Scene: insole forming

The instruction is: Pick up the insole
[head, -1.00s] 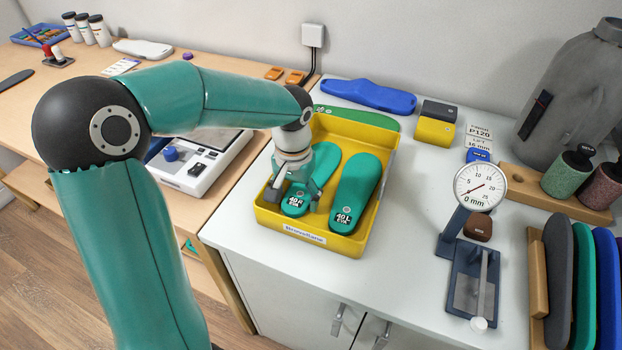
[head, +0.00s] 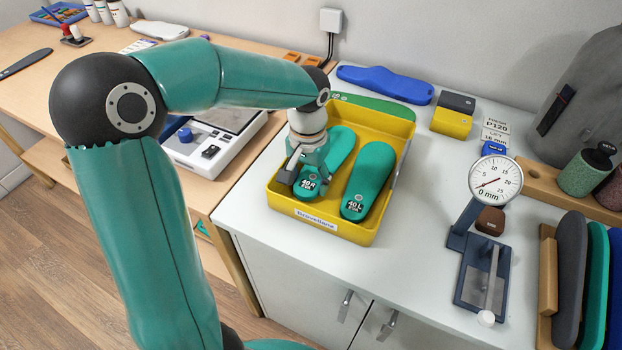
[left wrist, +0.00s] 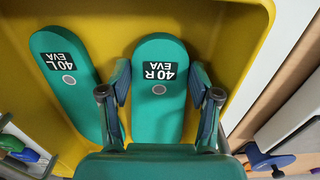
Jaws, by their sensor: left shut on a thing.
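Two green insoles lie side by side in a yellow tray (head: 345,232). The insole marked 40 R EVA (head: 340,147) is on the left in the head view, and the one marked 40 L EVA (head: 370,178) is on the right. My left gripper (head: 307,180) is down in the tray, shut on the 40 R insole, and hides part of it. In the left wrist view its fingers (left wrist: 160,105) stand on both sides of the 40 R insole (left wrist: 158,110), with the 40 L insole (left wrist: 75,85) beside it. My right gripper is not in view.
A dial gauge (head: 495,182) stands right of the tray on the white counter. A blue insole-shaped piece (head: 385,84) and a yellow and grey block (head: 453,115) lie behind. A white device (head: 215,145) sits on the wooden bench at left.

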